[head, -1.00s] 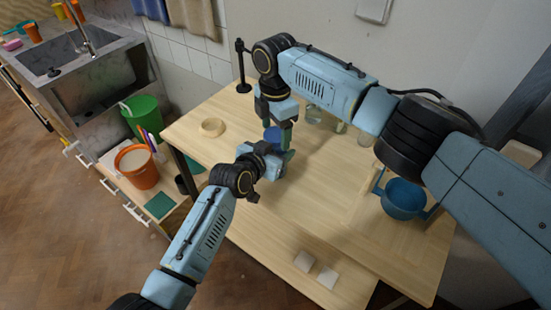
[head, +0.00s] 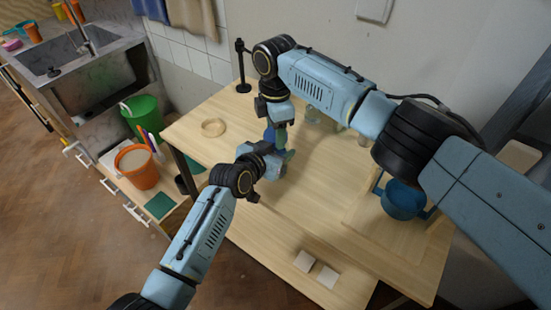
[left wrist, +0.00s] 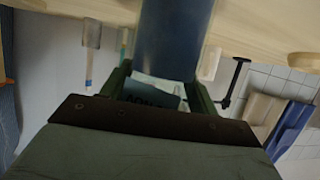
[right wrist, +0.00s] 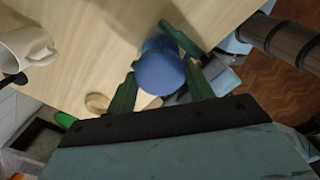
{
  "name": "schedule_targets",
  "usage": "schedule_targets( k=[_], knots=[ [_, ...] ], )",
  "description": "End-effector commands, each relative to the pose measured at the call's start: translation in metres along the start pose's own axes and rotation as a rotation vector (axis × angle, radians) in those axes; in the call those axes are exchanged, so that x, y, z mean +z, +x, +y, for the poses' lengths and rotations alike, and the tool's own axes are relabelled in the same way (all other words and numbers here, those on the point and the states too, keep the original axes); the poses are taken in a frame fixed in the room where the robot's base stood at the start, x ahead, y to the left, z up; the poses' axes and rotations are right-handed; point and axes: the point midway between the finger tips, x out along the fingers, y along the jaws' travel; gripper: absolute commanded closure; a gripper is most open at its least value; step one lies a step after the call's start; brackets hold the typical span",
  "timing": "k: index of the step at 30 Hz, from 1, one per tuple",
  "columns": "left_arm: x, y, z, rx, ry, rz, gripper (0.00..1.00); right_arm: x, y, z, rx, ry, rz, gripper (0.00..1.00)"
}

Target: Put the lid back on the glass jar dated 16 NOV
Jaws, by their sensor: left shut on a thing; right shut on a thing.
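A glass jar with blue contents (left wrist: 172,40) is between the green fingers of my left gripper (left wrist: 160,90), which is shut on it. Its label (left wrist: 150,97) appears upside down; "NOV" is partly readable, the day number is not. In the head view my left gripper (head: 280,160) is low over the table, under the right one. My right gripper (right wrist: 160,75) is shut on a blue round lid (right wrist: 160,77), in line with the jar. It comes down from above in the head view (head: 279,135). Whether lid and jar touch is hidden.
Several glass jars (head: 313,115) stand behind, partly covered by my right arm. A pale wooden ring (head: 213,128) lies at left, a blue container (head: 403,200) at right. A white mug (right wrist: 25,45) shows in the right wrist view. The table's front middle (head: 300,215) is clear.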

Motion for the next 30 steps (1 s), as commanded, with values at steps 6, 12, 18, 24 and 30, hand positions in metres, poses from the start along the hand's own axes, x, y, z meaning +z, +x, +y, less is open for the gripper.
schedule_targets(
  k=[6,12,18,24,30],
  knots=[
    [0.001,0.0,-0.001,-0.001,-0.001,-0.003,1.0,0.0,0.0,-0.001,-0.003,0.06,-0.001,0.75],
    [0.001,0.0,-0.001,-0.002,-0.001,-0.003,1.0,0.0,0.0,-0.001,-0.003,0.058,-0.001,0.4],
    [0.002,0.0,-0.001,-0.001,-0.001,-0.003,1.0,0.0,0.0,-0.001,-0.002,0.057,-0.001,0.26],
    [0.002,0.0,-0.001,-0.001,0.0,-0.003,1.0,0.0,-0.006,0.0,-0.002,0.056,0.0,0.26],
    [0.002,0.0,-0.001,-0.001,0.0,-0.003,1.0,0.0,-0.033,0.0,0.0,0.056,0.0,0.26]
  ],
)
